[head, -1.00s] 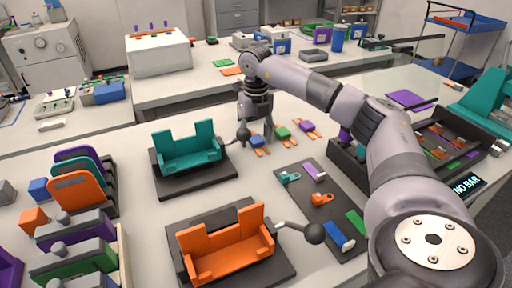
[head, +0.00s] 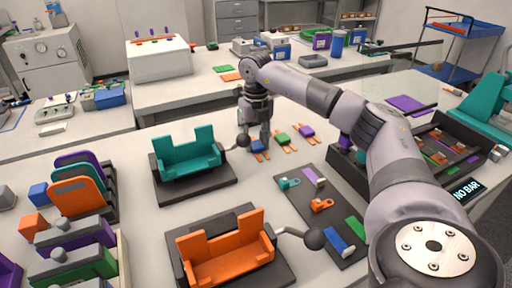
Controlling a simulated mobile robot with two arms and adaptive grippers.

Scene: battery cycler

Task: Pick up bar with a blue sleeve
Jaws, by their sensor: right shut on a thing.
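The bar with a blue sleeve (head: 258,146) stands at the left end of a short row on the white table, its orange prongs pointing toward the front. My right gripper (head: 256,138) points down at it, and its fingers are closed on it. The fingers hide part of the bar, and I cannot tell whether it is clear of the table. My left gripper is not in view.
Bars with a green sleeve (head: 282,138) and a purple sleeve (head: 306,132) lie just right. A teal fixture (head: 188,155) with a ball-ended lever is close on the left. An orange fixture (head: 228,252) and a dark mat (head: 300,203) with small parts are in front.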

